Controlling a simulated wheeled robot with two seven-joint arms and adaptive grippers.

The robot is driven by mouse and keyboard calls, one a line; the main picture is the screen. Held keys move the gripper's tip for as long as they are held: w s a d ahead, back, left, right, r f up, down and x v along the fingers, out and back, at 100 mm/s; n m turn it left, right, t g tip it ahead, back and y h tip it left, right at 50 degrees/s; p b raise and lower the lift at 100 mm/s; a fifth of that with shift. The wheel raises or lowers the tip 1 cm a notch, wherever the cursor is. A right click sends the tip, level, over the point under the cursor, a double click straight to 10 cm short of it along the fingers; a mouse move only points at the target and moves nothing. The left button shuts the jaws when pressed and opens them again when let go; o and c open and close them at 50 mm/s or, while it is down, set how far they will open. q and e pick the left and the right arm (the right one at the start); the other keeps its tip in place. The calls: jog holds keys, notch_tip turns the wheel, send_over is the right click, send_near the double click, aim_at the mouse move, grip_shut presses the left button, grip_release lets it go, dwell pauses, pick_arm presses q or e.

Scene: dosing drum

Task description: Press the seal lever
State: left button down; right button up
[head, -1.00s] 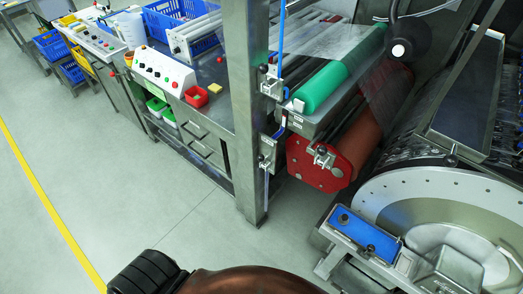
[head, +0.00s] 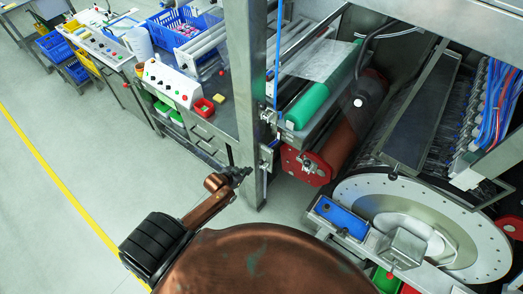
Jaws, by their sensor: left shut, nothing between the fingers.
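My left gripper (head: 238,174) is small and dark at the end of my copper-coloured arm. It is shut and empty, just left of the steel post (head: 247,100) in the picture. A bracket with a small lever (head: 268,116) sits on the post's right side, above and right of the gripper. A lower bracket (head: 267,153) sits closer to the gripper and is partly hidden by the post. I cannot tell which of these is the seal lever, or whether the gripper touches the post. My right gripper is not in view.
Right of the post are a green roller (head: 307,106) and a red end plate (head: 304,166). A perforated drum disc (head: 361,193) stands at lower right behind a blue block (head: 341,217). A control box (head: 172,82) sits on the left bench. The floor (head: 90,150) at left is clear.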

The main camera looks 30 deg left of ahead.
pick_arm(q)
notch_tip(320, 180, up, 6)
jog(key=w+p, duration=0.1)
jog(key=shift+w+d, duration=0.4)
jog(key=shift+d, duration=0.05)
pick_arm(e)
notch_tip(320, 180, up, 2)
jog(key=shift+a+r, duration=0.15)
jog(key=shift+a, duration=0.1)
pick_arm(q)
jog(key=b+x, duration=0.7)
jog(key=shift+w+d+f, duration=0.15)
jog(key=shift+w+f, duration=0.1)
jog(key=shift+b+x, duration=1.15)
jog(key=shift+b, duration=0.05)
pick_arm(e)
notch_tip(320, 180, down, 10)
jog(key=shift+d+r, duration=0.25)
pick_arm(q)
jog(key=shift+w+r, duration=0.15)
jog(key=shift+d, duration=0.1)
